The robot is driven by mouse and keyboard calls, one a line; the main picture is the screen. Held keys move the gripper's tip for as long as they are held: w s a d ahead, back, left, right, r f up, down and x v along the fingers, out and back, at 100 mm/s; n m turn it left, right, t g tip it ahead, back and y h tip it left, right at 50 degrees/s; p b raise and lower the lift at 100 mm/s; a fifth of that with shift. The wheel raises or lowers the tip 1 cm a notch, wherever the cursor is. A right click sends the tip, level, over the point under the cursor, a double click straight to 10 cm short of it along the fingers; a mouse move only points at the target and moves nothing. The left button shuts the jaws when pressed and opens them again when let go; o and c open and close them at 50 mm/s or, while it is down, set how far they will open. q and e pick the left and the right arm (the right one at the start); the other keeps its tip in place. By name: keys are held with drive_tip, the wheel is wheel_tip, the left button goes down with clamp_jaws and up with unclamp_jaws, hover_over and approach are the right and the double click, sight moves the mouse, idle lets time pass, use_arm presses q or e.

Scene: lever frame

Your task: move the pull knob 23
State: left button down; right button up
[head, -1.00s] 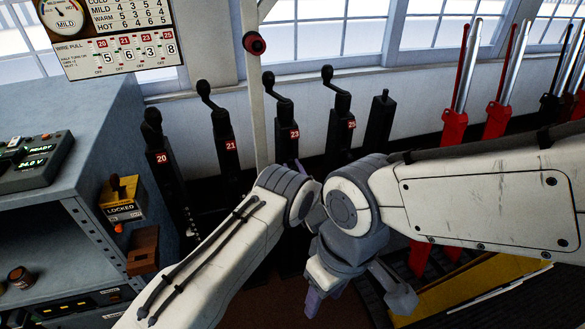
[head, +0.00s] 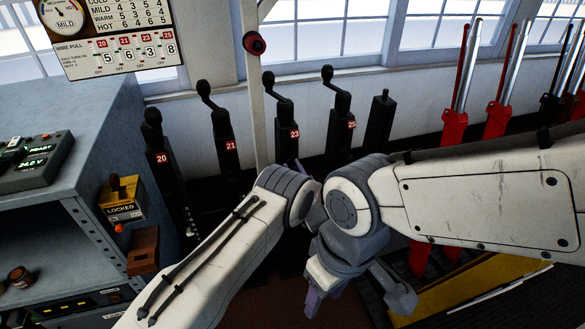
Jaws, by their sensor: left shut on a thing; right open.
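The black post with the red 23 plate (head: 294,134) stands behind my arms, with a crank handle at its top. Its lower part is hidden by my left wrist, and pull knob 23 itself is not clearly visible. My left gripper (head: 302,166) is at this post, mostly hidden behind my wrist. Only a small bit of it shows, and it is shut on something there. My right gripper (head: 358,297) is lower and nearer, pointing down, with its two fingers wide apart and nothing between them.
Posts 21 (head: 228,144) and 20 (head: 162,160) stand to the left, and post 25 (head: 340,130) to the right. A wire pull chart (head: 120,40) hangs at top left. A grey cabinet (head: 75,110) fills the left. Red levers (head: 455,125) stand at right.

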use_arm(q)
drive_tip(key=shift+a, duration=0.1)
drive_tip(key=v, duration=0.2)
drive_tip(key=shift+s+f, duration=0.1)
drive_tip(key=shift+s, duration=0.15)
drive_tip(key=c, duration=0.5)
unclamp_jaws()
drive_tip(key=shift+c, duration=0.2)
drive_tip(key=shift+s, duration=0.1)
